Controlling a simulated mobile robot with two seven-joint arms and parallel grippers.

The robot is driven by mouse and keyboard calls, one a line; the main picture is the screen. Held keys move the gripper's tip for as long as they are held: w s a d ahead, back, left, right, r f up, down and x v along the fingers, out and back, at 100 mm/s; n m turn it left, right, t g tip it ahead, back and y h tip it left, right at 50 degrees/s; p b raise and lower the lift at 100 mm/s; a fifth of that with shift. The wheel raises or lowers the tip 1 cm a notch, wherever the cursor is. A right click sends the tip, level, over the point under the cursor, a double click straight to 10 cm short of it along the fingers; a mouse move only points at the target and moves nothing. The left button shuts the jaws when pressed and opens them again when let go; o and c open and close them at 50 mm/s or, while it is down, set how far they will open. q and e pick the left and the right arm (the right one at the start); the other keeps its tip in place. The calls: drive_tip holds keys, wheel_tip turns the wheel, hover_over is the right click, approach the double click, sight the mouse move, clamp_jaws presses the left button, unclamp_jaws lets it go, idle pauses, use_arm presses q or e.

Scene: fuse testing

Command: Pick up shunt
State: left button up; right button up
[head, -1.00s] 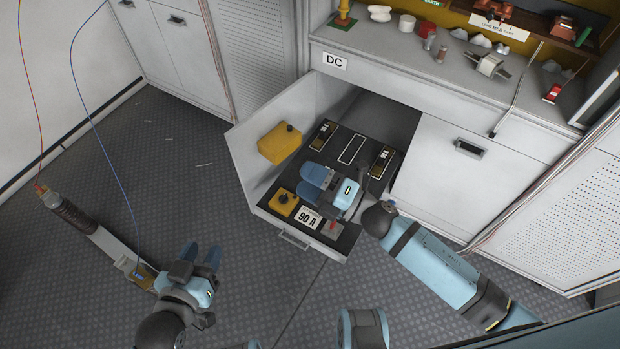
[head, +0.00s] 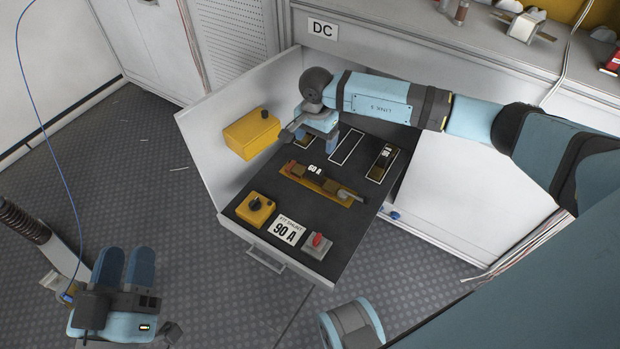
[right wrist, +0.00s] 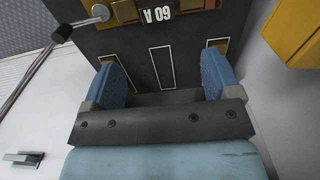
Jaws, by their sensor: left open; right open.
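A shunt marked 60 A (head: 316,174) lies in a yellow-based holder in the open drawer; its label also shows in the right wrist view (right wrist: 158,14). Another shunt (head: 384,160) sits in the right outlined slot, its rating too small to read. The middle slot (head: 346,147) is empty. My left gripper (head: 126,252) is open and empty over the floor at the lower left.
A card reading FIT SHUNT 90 A (head: 288,231) lies at the drawer's front, between a yellow box with a black knob (head: 256,209) and a red switch (head: 318,243). Another yellow box (head: 251,134) is on the drawer's left wall. The counter (head: 440,35) stands behind.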

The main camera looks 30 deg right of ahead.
sight(315, 169)
wheel_tip(315, 169, down, 7)
drive_tip(key=shift+s+a+f+b, duration=0.1)
drive_tip(key=shift+b, duration=0.8)
drive_tip(key=f, duration=0.1)
drive_tip(key=f+b, duration=0.2)
drive_tip(key=f, duration=0.1)
drive_tip(key=shift+s+a+f, duration=0.1)
drive_tip(key=shift+s+a, duration=0.05)
drive_tip(key=shift+s, duration=0.1)
drive_tip(key=shift+f, duration=0.6)
use_arm(q)
wheel_tip(315, 169, down, 7)
drive_tip(key=g, duration=0.2)
drive_tip(key=shift+w+d+r+m+g, duration=0.15)
drive_tip(key=shift+w+d+m+g, duration=0.05)
drive_tip(key=shift+d+m+g, duration=0.1)
use_arm(e)
drive_tip(key=shift+c, duration=0.2)
drive_tip(key=c, duration=1.1)
drive_tip(key=shift+c, duration=0.3)
drive_tip(key=shift+r, duration=0.1)
